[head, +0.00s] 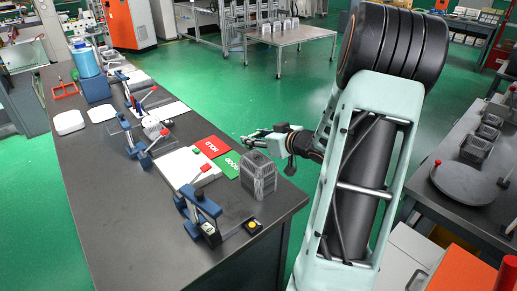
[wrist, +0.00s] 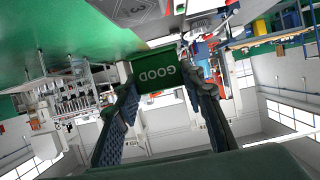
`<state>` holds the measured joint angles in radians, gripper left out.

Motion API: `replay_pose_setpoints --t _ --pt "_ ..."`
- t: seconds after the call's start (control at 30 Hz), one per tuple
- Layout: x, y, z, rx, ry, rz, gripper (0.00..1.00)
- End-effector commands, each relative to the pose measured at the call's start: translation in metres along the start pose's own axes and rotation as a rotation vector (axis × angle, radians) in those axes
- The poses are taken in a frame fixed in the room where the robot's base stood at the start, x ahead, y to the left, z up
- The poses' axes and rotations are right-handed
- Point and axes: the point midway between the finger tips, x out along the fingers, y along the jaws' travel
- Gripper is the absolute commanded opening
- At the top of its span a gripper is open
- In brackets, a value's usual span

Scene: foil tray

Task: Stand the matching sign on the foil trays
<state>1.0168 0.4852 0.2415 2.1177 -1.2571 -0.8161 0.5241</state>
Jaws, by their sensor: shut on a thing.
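My gripper (head: 252,137) is at the right of the dark bench, above its edge, with its fingers pointing left. In the wrist view my gripper (wrist: 160,82) is shut on a green sign (wrist: 157,77) with white GOOD lettering, which shows upside down. I cannot make out the held sign in the head view. A grey, shiny stack that looks like the foil trays (head: 259,177) stands near the bench's right corner. Beside it a green GOOD panel (head: 228,166) and a red HOLD panel (head: 211,147) lie flat on the bench. My gripper is apart from the stack.
A small box with a yellow button (head: 251,226) is at the front edge. A right-hand table holds a round grey plate (head: 463,185) and several grey containers (head: 476,149). Green floor lies behind.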

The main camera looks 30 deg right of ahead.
Motion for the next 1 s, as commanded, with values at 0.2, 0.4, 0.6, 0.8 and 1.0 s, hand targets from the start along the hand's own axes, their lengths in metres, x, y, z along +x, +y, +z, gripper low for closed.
replay_pose_setpoints --t 0.2,0.4,0.6,0.8,1.0 --pt "-0.001 0.008 0.022 0.004 -0.001 0.0 0.14" --pt "0.009 0.007 0.042 0.001 0.001 -0.001 0.14" --pt "0.009 0.007 0.042 -0.001 0.002 0.0 0.14" --pt "0.011 0.007 0.046 -0.001 0.001 0.0 0.14" --pt "0.011 0.007 0.045 -0.001 0.001 0.0 0.54"
